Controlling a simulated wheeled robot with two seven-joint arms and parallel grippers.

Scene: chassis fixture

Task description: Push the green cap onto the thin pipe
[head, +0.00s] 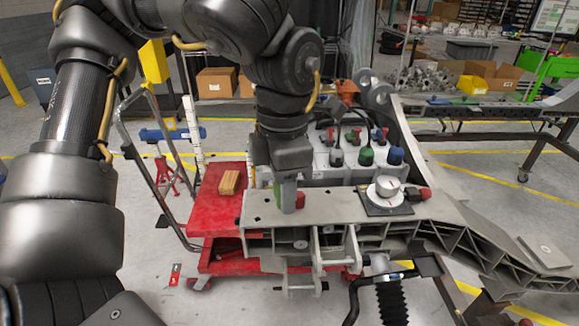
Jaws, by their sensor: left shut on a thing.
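My left gripper (288,196) comes down from above onto the grey chassis plate (345,207), near its left end. It is shut on the green cap (278,190), of which only a sliver shows left of the grey finger. The finger hides the rest of the cap and whatever is under it. I cannot make out the thin pipe, nor tell whether the cap touches it. A small red cap (300,201) stands on the plate just right of the finger. My right gripper is not in view.
A white round gauge-like part (384,190) on a dark square base sits right on the plate, with a red fitting (425,193) beside it. Behind are coloured connectors, one of them green (366,157). A red cart (212,207) with a wooden block (229,182) stands left.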

